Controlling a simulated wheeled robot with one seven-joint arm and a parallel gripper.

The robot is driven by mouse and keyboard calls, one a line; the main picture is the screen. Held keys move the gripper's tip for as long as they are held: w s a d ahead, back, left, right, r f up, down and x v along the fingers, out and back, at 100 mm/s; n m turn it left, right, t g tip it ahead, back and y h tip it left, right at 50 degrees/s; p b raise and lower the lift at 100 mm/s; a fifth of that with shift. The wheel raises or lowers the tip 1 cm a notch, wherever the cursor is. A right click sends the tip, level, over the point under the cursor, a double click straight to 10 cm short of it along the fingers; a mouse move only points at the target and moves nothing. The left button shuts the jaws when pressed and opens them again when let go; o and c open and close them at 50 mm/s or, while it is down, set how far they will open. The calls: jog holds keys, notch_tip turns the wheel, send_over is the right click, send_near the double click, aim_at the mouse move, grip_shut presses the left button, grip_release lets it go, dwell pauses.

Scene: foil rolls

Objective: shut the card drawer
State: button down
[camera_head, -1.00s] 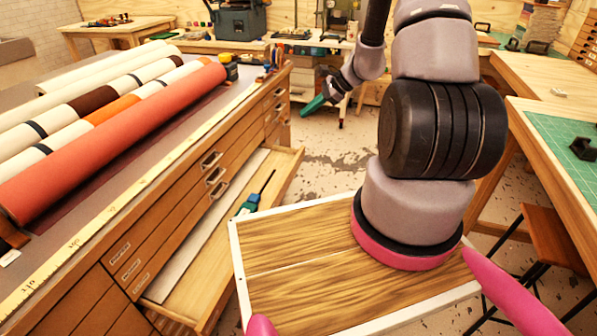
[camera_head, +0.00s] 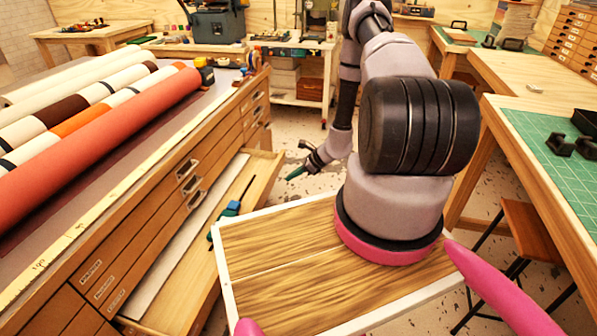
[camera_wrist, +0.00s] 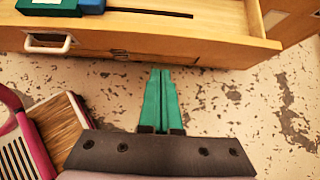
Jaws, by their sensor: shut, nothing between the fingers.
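The card drawer (camera_head: 257,178) is pulled out from the low wooden cabinet (camera_head: 150,235). A long pale card sheet (camera_head: 180,240) lies inside it, with a blue-green tool with a thin black shaft (camera_head: 232,208). My gripper (camera_head: 296,172) is outside the drawer, just beyond its front at the far end. In the wrist view, my green fingers (camera_wrist: 160,95) are pressed together and empty. They point at the drawer front (camera_wrist: 165,45), with the tips low near its bottom edge; I cannot tell whether they touch. A metal handle (camera_wrist: 48,42) is to their left.
Foil rolls (camera_head: 100,130) lie on top of the cabinet. A workbench with a green mat (camera_head: 550,150) and a stool (camera_head: 535,235) stand at the right. A tool bench (camera_head: 305,70) is at the back. Speckled floor is clear around the gripper.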

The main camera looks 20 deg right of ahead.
aim_at(269, 182)
jog(key=w+a+f, duration=0.1)
jog(key=a, duration=0.1)
jog(key=w+a+f, duration=0.1)
jog(key=w+a, duration=0.1)
jog(key=shift+a+f, duration=0.1)
jog(key=shift+f, duration=0.1)
jog(key=shift+w+a, duration=0.4)
jog(key=shift+a, duration=0.1)
jog(key=w+a, duration=0.3)
jog(key=a, duration=0.1)
jog(key=w+a, duration=0.3)
jog(key=a, duration=0.2)
jog(key=w+a, duration=0.3)
jog(key=a, duration=0.1)
jog(key=shift+w+a, duration=0.2)
jog(key=shift+w, duration=0.2)
